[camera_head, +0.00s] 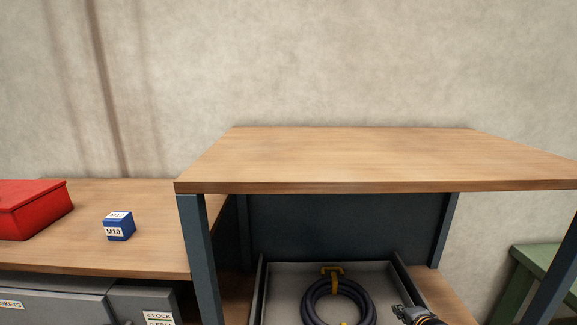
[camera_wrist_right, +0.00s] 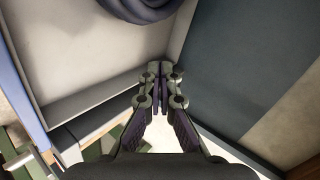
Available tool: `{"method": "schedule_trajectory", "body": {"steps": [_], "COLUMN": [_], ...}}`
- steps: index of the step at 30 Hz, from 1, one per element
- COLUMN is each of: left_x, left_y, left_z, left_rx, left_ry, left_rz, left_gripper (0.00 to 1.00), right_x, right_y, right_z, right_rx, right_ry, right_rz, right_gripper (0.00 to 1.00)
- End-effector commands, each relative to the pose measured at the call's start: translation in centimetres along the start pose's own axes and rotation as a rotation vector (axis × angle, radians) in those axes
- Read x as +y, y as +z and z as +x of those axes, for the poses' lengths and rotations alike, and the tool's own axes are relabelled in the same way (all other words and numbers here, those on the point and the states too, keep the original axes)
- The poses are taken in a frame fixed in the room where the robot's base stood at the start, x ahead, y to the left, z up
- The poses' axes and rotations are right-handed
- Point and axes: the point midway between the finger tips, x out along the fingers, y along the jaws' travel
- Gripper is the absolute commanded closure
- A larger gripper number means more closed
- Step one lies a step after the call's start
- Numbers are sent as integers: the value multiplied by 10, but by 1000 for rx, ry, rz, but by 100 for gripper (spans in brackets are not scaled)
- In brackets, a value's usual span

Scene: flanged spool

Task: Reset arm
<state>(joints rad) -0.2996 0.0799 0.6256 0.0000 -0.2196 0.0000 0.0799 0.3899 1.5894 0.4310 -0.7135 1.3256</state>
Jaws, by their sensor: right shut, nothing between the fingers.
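My right gripper (camera_head: 404,312) shows at the bottom of the head view, at the right side of an open grey drawer or tray (camera_head: 257,290). In the right wrist view the gripper (camera_wrist_right: 160,68) is shut with its fingertips together and nothing between them. It is over the corner of the grey tray, beside its wall. A dark coiled hose (camera_head: 308,302) with yellow ties lies in the tray, to the left of the gripper. Part of the coil also shows at the top of the right wrist view (camera_wrist_right: 140,8). My left gripper is in neither view.
A raised wooden shelf (camera_head: 370,155) on dark legs stands above the tray. On the left bench are a red box (camera_head: 35,212) and a blue box marked M10 (camera_head: 119,228). Labelled grey drawers (camera_head: 60,300) sit below. A green stand (camera_head: 545,262) is at the right.

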Motion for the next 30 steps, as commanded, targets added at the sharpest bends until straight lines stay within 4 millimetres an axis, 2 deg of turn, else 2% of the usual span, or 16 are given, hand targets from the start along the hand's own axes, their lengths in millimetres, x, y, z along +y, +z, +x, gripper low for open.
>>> {"method": "schedule_trajectory", "body": {"steps": [8,15,21,30], "left_x": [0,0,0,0], "left_y": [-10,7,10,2], "left_z": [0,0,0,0], "left_rx": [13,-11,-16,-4], "left_ry": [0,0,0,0], "left_rz": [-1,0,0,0], "left_gripper": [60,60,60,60], "right_x": [47,93,123,150], "right_y": [59,104,126,136], "right_z": [-39,-99,-159,-242], "right_rx": [-85,-198,-308,-476], "right_ry": [137,273,373,488], "right_rz": [-369,-764,-1060,-1379], "right_gripper": [100,100,100,100]}}
